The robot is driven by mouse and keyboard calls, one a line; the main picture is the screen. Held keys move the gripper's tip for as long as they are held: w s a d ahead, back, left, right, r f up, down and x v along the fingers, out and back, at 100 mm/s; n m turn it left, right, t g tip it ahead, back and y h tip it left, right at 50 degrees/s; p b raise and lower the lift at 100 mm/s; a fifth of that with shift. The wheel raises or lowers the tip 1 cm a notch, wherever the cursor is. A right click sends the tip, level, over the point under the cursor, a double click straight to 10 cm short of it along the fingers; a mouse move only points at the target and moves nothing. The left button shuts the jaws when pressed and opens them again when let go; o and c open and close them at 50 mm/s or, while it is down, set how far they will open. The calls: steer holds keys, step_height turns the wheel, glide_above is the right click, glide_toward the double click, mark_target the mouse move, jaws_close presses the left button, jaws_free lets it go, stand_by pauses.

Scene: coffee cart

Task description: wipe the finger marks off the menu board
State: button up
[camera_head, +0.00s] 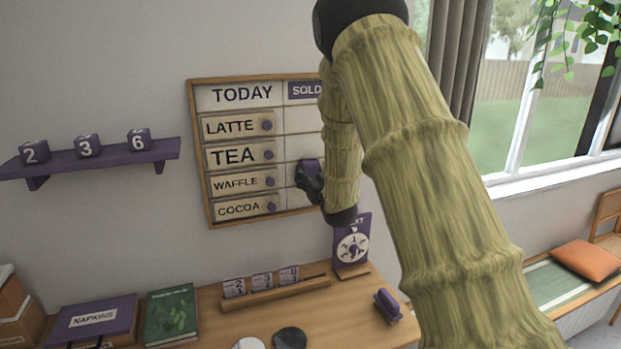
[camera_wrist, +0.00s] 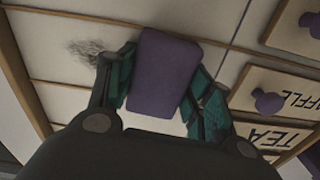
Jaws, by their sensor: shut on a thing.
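The menu board (camera_head: 292,140) hangs on the wall in the head view, with a TODAY column of name plates and a SOLD column partly hidden by my arm. In the wrist view the board (camera_wrist: 60,100) shows close up and tilted, with a dark grey smudge (camera_wrist: 90,50) on a pale panel. My gripper (camera_head: 309,180) is in front of the SOLD column. In the wrist view my gripper (camera_wrist: 158,85) is shut on a purple block (camera_wrist: 163,70), one finger on each side. The smudge lies just left of the block there. I cannot tell whether the block touches the board.
A purple shelf (camera_head: 100,160) with numbered cubes is left of the board. The wooden counter (camera_head: 300,310) below holds a card rack (camera_head: 275,288), a dial stand (camera_head: 352,247), a purple object (camera_head: 387,306), a green book (camera_head: 171,315) and a napkins box (camera_head: 93,320).

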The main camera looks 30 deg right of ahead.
steer(key=s+d+b, duration=0.1)
steer(key=s+d, duration=0.1)
steer(key=d, duration=0.9)
steer(key=shift+s, duration=0.3)
stand_by(0.8)
steer(key=shift+w+a+b, duration=0.45)
steer(key=shift+a+b, duration=0.15)
steer(key=shift+a, duration=1.25)
steer(key=shift+w+a+b, duration=0.4)
steer(key=shift+a+b, duration=0.15)
steer(key=shift+a, duration=1.35)
steer(key=shift+w+a+b, duration=0.45)
steer(key=shift+a+b, duration=0.15)
steer(key=shift+a, duration=1.25)
steer(key=shift+s, duration=0.1)
steer(key=shift+b+v, duration=0.4)
steer(key=shift+v, duration=2.5)
